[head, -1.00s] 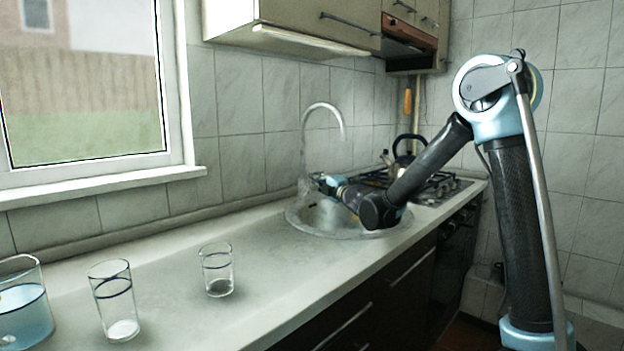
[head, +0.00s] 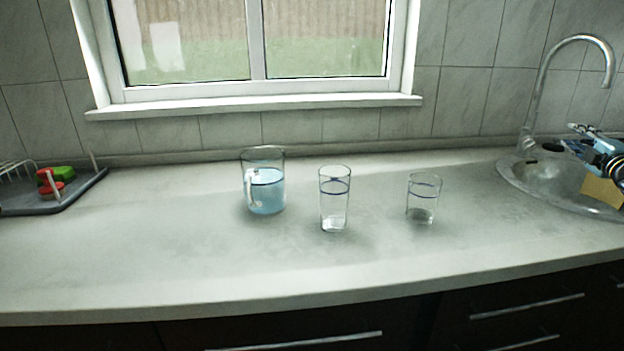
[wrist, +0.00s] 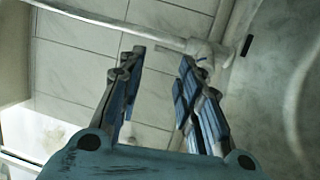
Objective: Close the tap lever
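The tap (head: 541,85) is a tall curved metal spout standing at the left rim of the round sink (head: 512,178). In the wrist view the tap's pipe (wrist: 110,22) runs across the top to its base (wrist: 204,50). I cannot clearly make out the lever apart from the tap base. My gripper (head: 573,138) is at the right edge of the head view, over the sink and to the right of the tap. In the wrist view my gripper (wrist: 163,56) is open, with nothing between its fingers. The right fingertip appears close to the tap base; contact cannot be told.
A jug of bluish water (head: 266,190), a tall glass (head: 334,205) and a shorter glass (head: 423,203) stand left of the sink. A dark drying tray (head: 75,196) is at far left. A yellowish object (head: 604,192) shows in the sink. The front counter is clear.

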